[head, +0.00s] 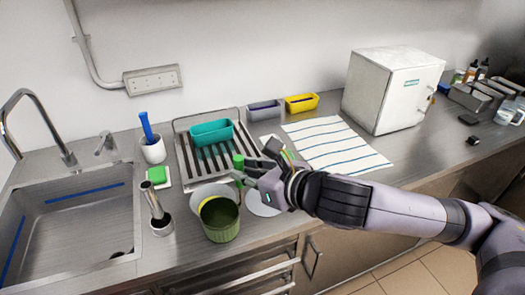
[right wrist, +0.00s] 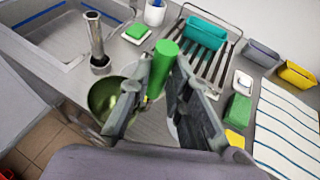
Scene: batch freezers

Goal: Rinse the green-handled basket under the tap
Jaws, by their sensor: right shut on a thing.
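My right gripper (head: 248,172) reaches in from the right over the counter and is shut on an upright green handle (head: 238,161). In the right wrist view the handle (right wrist: 163,62) stands between the two fingers of the gripper (right wrist: 160,85). The basket part below the handle is mostly hidden, and I cannot tell its shape. A green round tub (head: 221,222) is just left of and below the gripper; it also shows in the right wrist view (right wrist: 104,98). The curved tap (head: 35,120) stands behind the sink (head: 75,225) at the far left. My left gripper is not in view.
A metal cylinder (head: 160,222) stands between sink and tub. A green sponge (head: 156,175) and a white cup (head: 153,151) with a blue handle are behind it. A drying rack (head: 187,160) holds a teal bin (head: 212,133). A striped towel (head: 335,145) lies right.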

